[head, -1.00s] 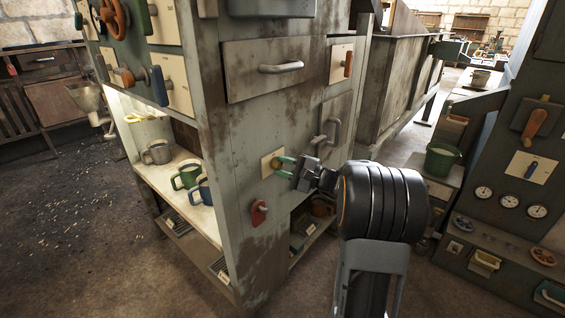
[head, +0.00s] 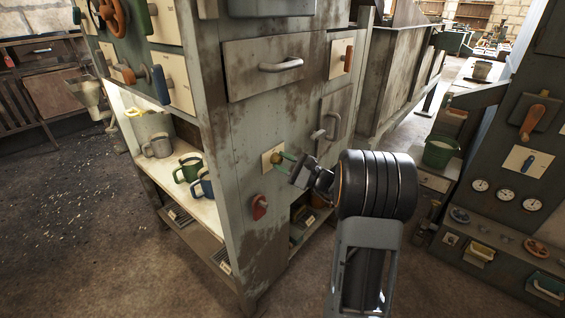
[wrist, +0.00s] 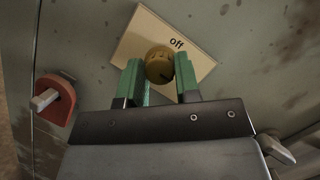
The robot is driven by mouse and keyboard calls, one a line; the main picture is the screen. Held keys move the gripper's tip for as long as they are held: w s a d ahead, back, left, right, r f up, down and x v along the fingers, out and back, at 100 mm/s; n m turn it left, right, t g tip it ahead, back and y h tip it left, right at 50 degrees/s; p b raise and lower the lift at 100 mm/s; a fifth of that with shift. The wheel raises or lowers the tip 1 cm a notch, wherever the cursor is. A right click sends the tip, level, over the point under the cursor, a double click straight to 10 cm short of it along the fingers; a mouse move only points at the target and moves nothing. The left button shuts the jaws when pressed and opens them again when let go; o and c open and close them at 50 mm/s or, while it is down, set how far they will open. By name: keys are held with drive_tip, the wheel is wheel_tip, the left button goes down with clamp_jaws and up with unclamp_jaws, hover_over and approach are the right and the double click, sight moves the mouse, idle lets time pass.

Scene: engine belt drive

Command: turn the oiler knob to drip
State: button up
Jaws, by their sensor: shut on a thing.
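The oiler knob (wrist: 159,65) is a round brass-coloured knob on a cream plate (wrist: 200,62) marked "off" in the wrist view. A dark mark shows on the knob's face. In the head view the plate (head: 267,160) is on the grey cabinet's side panel, with the knob (head: 276,158) at the gripper's tips. My gripper (wrist: 158,75) has green fingers, one on each side of the knob, and is shut on it. It also shows in the head view (head: 281,160). No "drip" marking can be seen; part of the plate is hidden behind the fingers.
A red switch (wrist: 58,100) with a pale lever sits left of the plate in the wrist view; it is below the plate in the head view (head: 259,207). A drawer handle (head: 281,64) and a door handle (head: 332,126) stick out above. Mugs (head: 188,168) stand on the open shelf.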

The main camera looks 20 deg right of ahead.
drive_tip(key=shift+f, duration=0.1)
drive_tip(key=o, duration=0.9)
drive_tip(key=p+v, duration=0.1)
drive_tip(key=v, duration=1.2)
drive_tip(key=shift+s+d+f+p, duration=0.1)
drive_tip(key=shift+s+d+p, duration=0.1)
drive_tip(key=shift+s+p, duration=0.2)
drive_tip(key=s+a+r+n+g+h+p, duration=0.25)
drive_tip(key=a+r+n+g+p, duration=0.25)
drive_tip(key=a+r+g+p, duration=0.4)
drive_tip(key=s+a+r+n+g+h+p, duration=0.1)
drive_tip(key=s+a+r+n+g+p, duration=0.4)
drive_tip(key=a, duration=0.6)
drive_tip(key=s+r+n+h+p, duration=0.1)
drive_tip(key=r+n+h+p, duration=0.2)
drive_tip(key=r+p, duration=0.1)
drive_tip(key=s+r+n+t+h+p, duration=0.1)
drive_tip(key=s+r+n+h+p, duration=0.1)
drive_tip(key=r+n+h+p, duration=0.1)
drive_tip(key=s+r+n+t+h+p, duration=0.1)
drive_tip(key=r+n+h+p, duration=0.2)
drive_tip(key=r+h+p, duration=0.1)
drive_tip(key=shift+s+a+r+p, duration=0.1)
drive_tip(key=shift+s+r+p, duration=0.15)
drive_tip(key=shift+r+p, duration=0.6)
